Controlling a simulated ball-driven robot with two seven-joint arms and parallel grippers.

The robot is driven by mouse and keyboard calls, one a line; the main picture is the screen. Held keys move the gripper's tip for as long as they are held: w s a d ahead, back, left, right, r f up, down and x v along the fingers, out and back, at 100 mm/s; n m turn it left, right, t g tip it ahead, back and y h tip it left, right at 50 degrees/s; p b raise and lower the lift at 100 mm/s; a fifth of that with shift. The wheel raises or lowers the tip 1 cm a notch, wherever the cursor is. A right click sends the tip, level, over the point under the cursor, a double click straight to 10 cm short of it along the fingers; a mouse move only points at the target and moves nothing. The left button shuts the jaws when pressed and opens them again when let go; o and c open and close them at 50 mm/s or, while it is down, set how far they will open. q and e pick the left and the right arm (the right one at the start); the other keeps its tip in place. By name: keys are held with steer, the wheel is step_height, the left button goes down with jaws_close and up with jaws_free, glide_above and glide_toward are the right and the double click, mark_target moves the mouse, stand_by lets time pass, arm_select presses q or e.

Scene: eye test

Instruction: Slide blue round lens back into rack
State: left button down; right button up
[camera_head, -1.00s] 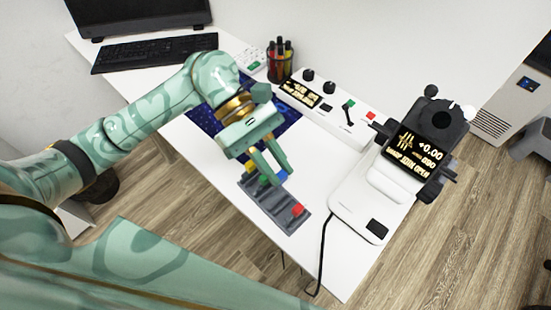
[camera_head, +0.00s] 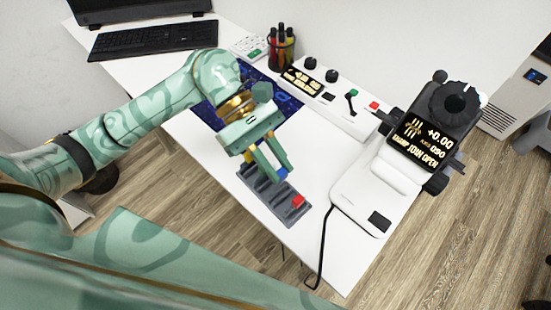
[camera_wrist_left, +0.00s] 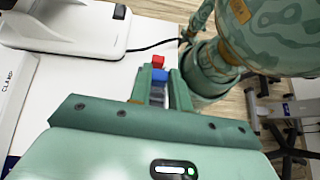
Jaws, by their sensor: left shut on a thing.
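My left gripper (camera_head: 269,164) is shut on the blue round lens, a blue piece (camera_head: 282,173) between its fingertips. The blue piece also shows between the fingers in the left wrist view (camera_wrist_left: 160,75). The grey slotted rack (camera_head: 265,189) lies under the fingers near the table's front edge. The lens is at or just above the rack; I cannot tell whether it sits in a slot. A red lens (camera_head: 298,201) stands at the rack's right end, and shows beyond the blue one in the wrist view (camera_wrist_left: 158,61). Something yellow (camera_head: 249,156) is partly hidden behind the gripper. My right gripper is not in view.
A white instrument with a black head and display (camera_head: 427,135) stands right of the rack, its cable hanging off the table. A white control box (camera_head: 330,98), a pen cup (camera_head: 281,50) and a keyboard (camera_head: 152,40) lie farther back. Bare table (camera_head: 315,150) separates rack and box.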

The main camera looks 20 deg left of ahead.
arm_select(q)
steer(key=shift+f+b, duration=0.35)
steer(key=shift+b, duration=0.05)
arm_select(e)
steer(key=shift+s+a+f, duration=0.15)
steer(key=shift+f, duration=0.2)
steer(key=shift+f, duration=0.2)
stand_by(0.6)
arm_select(q)
steer(key=shift+f+b, duration=0.7)
steer(key=shift+b, duration=0.15)
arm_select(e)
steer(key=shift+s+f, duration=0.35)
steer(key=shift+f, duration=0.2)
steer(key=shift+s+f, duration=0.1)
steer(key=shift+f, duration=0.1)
